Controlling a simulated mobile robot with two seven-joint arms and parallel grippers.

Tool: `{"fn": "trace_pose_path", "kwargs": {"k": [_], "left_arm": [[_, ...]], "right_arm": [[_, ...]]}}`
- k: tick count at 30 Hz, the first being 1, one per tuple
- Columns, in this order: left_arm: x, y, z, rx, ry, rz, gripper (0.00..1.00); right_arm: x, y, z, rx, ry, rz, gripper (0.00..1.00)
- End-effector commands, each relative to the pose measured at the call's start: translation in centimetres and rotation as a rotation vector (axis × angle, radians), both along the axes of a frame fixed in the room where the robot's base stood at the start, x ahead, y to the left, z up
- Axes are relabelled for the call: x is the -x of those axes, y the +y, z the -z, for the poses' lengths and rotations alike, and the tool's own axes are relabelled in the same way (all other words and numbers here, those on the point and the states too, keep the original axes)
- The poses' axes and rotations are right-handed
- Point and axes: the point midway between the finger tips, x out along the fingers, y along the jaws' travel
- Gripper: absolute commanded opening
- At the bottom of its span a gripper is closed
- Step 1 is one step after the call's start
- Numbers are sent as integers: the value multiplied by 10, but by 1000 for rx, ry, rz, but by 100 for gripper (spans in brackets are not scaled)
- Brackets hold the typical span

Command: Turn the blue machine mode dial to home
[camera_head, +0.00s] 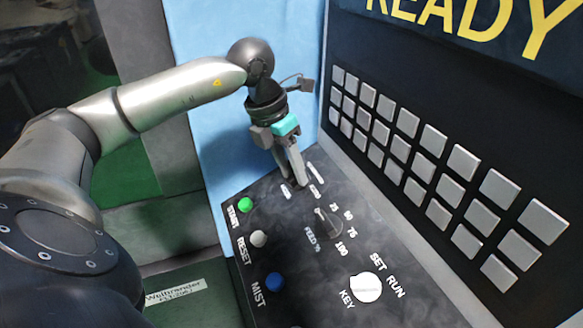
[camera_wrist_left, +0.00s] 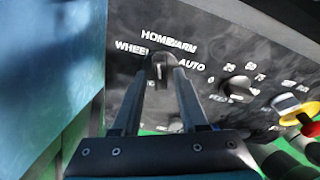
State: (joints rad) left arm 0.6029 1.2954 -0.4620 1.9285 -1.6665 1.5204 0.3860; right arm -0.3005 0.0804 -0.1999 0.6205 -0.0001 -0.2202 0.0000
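The mode dial (camera_wrist_left: 160,66) is a dark knob on the black panel in the left wrist view, ringed by the labels WHEEL, HOME, a partly overlapped word ending in ARM, and AUTO. My left gripper (camera_wrist_left: 163,72) reaches down to it with one finger on each side of the knob. A gap shows between the fingers, and I cannot tell whether the tips press on the knob. In the head view my left gripper (camera_head: 298,180) is at the panel's far end and hides the dial. The dial's pointing direction is unclear. My right gripper is not in view.
Nearby on the panel are a feed dial (camera_head: 328,223), a white key switch (camera_head: 366,288), and green START (camera_head: 246,204), white RESET (camera_head: 259,238) and blue MIST (camera_head: 274,281) buttons. A grey key grid (camera_head: 420,160) rises on the right. A red-and-yellow knob (camera_wrist_left: 298,110) stands beyond.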

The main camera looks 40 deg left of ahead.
Motion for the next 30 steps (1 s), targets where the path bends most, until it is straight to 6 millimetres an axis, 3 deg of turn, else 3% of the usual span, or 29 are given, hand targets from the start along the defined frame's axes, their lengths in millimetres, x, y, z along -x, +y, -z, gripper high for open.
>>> {"fn": "trace_pose_path", "kwargs": {"k": [9, 14, 30], "left_arm": [[1, 0, 0, 0, 2, 0, 50], [3, 3, -14, 0, -1, 0, 50], [27, 24, -128, 0, -3, 0, 50]], "right_arm": [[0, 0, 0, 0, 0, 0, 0], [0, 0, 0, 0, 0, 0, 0], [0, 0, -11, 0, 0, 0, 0]]}}
